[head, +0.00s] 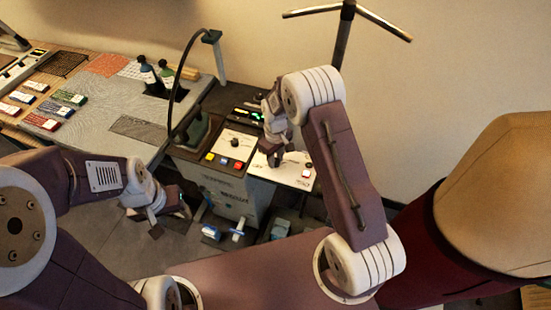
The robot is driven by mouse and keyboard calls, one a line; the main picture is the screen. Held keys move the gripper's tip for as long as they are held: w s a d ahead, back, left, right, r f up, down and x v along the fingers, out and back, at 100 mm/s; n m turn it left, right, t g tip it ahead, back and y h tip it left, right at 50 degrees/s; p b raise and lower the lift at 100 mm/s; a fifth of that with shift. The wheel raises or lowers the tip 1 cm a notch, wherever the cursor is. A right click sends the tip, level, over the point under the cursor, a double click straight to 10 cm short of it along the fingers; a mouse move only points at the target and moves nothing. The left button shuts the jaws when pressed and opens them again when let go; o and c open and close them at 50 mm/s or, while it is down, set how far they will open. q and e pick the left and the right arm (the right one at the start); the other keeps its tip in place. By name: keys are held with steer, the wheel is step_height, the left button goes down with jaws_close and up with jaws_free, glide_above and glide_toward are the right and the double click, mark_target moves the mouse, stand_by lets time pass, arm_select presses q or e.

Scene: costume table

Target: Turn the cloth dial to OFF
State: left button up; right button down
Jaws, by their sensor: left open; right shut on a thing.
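The machine has a white control panel (292,172) at its right side. My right gripper (275,158) reaches down onto this panel and is shut on a dial there. The gripper hides the dial, so its pointer and setting cannot be read. A second dark dial (235,143) sits on the neighbouring panel, left of my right gripper, above several coloured buttons. The panel lettering is too small to read, so I cannot tell from it which dial is for cloth. My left gripper (170,215) is open and empty, low in front of the machine, away from both dials.
A grey table (190,110) at the left holds coloured packs, fabric swatches and two dark bottles (150,76). A curved dark hose (178,90) rises beside the machine. Blue-handled fittings (238,231) stick out from the machine's lower front. A stand (343,40) rises behind my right arm.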

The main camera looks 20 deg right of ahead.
mark_target(276, 160)
steer(key=shift+n, duration=0.3)
steer(key=c, duration=1.1)
jaws_free()
step_height(276, 160, up, 9)
steer(key=shift+r+b, duration=0.1)
steer(key=shift+b, duration=0.8)
